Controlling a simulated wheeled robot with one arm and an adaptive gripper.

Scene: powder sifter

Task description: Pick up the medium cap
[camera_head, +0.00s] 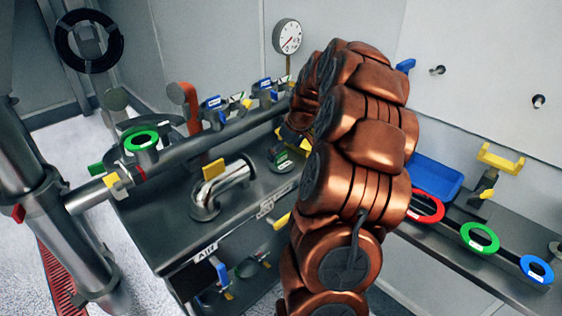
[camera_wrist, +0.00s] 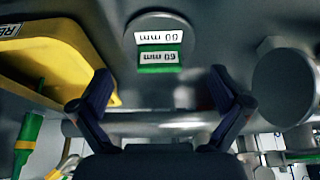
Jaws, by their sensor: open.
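A round grey cap (camera_wrist: 158,22) with white "60 mm" labels and a green block shows at the top middle of the wrist view. No label shown names it as the medium cap. My gripper (camera_wrist: 160,74) is open and empty, its two dark fingers spread left and right below the cap in the picture, apart from it. A small piece with green and white markings (camera_head: 284,160) on the bench beside the arm may be the same cap.
A yellow tray (camera_wrist: 62,62) lies left of the fingers; a grey cylinder (camera_wrist: 283,85) stands right. In the head view, a bent pipe (camera_head: 222,190) sits on the bench. A blue tray (camera_head: 436,178) and red, green (camera_head: 480,238) and blue rings are on the right shelf.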

